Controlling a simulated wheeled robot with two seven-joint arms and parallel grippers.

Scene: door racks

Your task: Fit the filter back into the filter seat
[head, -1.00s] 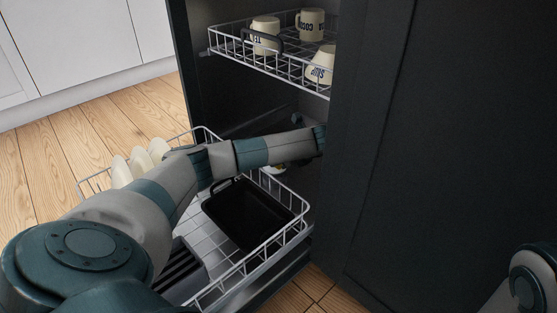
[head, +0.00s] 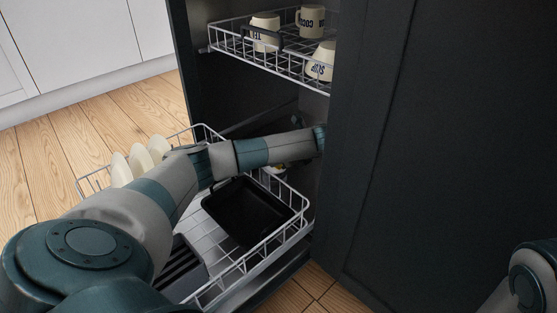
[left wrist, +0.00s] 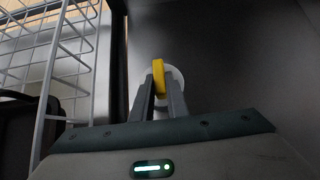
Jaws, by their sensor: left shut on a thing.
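In the left wrist view, my left gripper (left wrist: 160,84) is shut on the upright yellow grip of the filter (left wrist: 157,63). A round white part (left wrist: 175,74) shows around and behind the yellow grip; I cannot tell whether it is the filter's body or the filter seat. It lies against a dark grey surface. In the head view my left forearm reaches into the dishwasher, and its gripper is hidden behind the dark door panel. My right gripper is out of view; only part of that arm shows at lower right.
The lower rack (head: 213,303) is pulled out, with white plates (head: 140,160) and a black pan (head: 247,211), under and beside my left arm. The upper rack (head: 262,60) holds mugs. A dark panel (head: 440,150) fills the right. The wrist view shows rack wires (left wrist: 50,75) close on the left.

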